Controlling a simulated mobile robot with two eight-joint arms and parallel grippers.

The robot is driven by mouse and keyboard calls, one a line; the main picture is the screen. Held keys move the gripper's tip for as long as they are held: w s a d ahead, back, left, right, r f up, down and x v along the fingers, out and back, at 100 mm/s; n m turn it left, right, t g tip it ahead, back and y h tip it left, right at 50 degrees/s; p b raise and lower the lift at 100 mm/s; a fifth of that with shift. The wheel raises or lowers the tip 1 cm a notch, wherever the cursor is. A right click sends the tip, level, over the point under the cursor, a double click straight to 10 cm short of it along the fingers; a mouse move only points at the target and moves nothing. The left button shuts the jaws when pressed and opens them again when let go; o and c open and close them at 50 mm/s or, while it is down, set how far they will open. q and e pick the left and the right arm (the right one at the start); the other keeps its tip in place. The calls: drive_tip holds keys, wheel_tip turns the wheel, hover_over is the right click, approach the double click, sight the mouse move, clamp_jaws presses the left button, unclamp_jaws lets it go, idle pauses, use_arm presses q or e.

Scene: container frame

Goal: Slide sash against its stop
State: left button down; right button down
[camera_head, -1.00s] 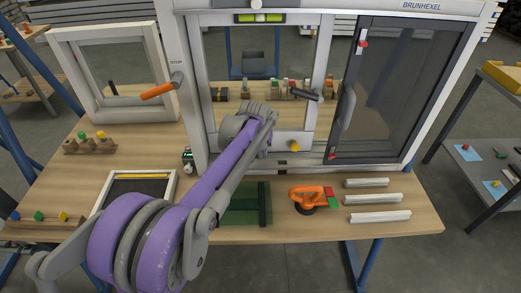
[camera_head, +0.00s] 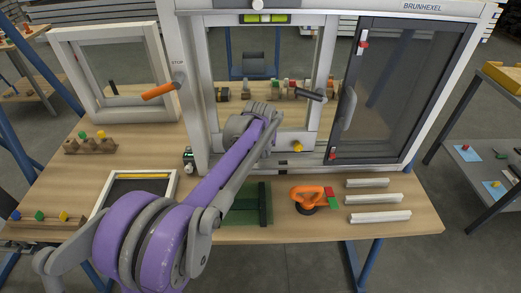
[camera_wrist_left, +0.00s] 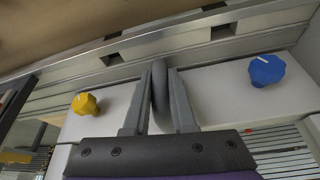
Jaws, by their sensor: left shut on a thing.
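In the left wrist view, my left gripper (camera_wrist_left: 161,78) is shut on an upright grey grip (camera_wrist_left: 160,98) on the white rail, between the yellow knob (camera_wrist_left: 84,104) and a blue knob (camera_wrist_left: 266,70). In the head view my wrist hides this hold. My right gripper is out of view.
A dark screen panel (camera_head: 400,90) fills the right side. A white spare frame (camera_head: 115,75) stands at the left.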

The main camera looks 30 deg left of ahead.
use_arm(q)
drive_tip(key=w+d, duration=0.1)
drive_tip(key=d, duration=0.1)
drive_tip(key=w+d, duration=0.3)
drive_tip(key=d, duration=0.2)
drive_tip(key=shift+w+p, duration=0.2)
drive_tip(key=shift+p, duration=0.2)
drive_tip(key=c, duration=0.8)
unclamp_jaws()
drive_tip(key=shift+o, duration=0.2)
drive_tip(key=shift+s, duration=0.1)
drive_tip(key=v, duration=1)
drive_tip(key=shift+s+r+p, duration=0.15)
drive_tip(key=shift+r+p, duration=0.2)
drive_tip(key=shift+r, duration=0.05)
